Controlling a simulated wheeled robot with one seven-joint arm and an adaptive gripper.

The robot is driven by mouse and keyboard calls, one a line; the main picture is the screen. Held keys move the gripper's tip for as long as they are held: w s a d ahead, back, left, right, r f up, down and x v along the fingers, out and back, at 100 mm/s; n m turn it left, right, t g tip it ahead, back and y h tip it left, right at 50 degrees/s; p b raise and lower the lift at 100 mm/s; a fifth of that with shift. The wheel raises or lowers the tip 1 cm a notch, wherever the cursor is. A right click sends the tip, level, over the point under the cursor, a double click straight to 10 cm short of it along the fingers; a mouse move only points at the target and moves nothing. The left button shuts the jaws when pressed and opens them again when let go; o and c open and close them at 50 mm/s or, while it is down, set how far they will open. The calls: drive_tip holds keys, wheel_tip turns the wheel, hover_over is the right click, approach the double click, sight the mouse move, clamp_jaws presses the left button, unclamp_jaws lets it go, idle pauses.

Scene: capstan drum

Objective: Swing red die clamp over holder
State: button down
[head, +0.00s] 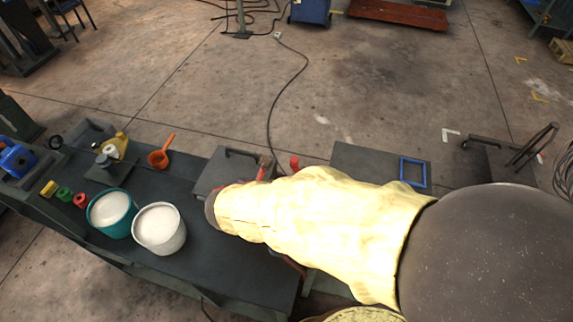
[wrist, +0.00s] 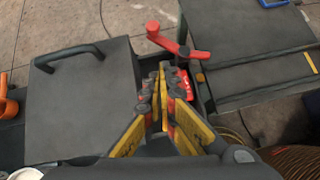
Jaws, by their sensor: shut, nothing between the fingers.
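The red die clamp (wrist: 177,43) shows in the wrist view just past my fingertips, with a knob at its upper left end and its arm slanting down to the right. In the head view a red part of it (head: 294,162) shows beyond my arm. My gripper (wrist: 163,72) is shut and empty, its yellow and black fingers pointing at the clamp. The fingertips look close to the clamp's pivot; I cannot tell if they touch it. Another red part (wrist: 185,84) shows beside the right finger. The holder is mostly hidden behind the fingers.
A grey box with a black handle (wrist: 84,100) stands left of my gripper. A dark bench top (wrist: 245,45) lies to the right, with a blue frame (head: 414,172).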

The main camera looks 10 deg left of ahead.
drive_tip(key=shift+s+a+f+n, duration=0.15)
drive_tip(key=shift+a+f+n, duration=0.05)
drive_tip(key=shift+a+n, duration=0.4)
drive_tip(key=shift+f, duration=0.1)
drive_tip(key=b, duration=0.1)
approach(292, 168)
drive_tip(key=f, duration=0.1)
drive_tip(key=s+f, duration=0.1)
drive_tip(key=f, duration=0.1)
drive_tip(key=shift+s+a+f, duration=0.15)
drive_tip(key=shift+f, duration=0.1)
drive_tip(key=shift+w+d, duration=0.15)
drive_tip(key=shift+w, duration=0.45)
drive_tip(key=shift+w+d, duration=0.15)
drive_tip(key=shift+w, duration=0.45)
drive_tip(key=shift+w+d, duration=0.15)
drive_tip(key=shift+w, duration=0.7)
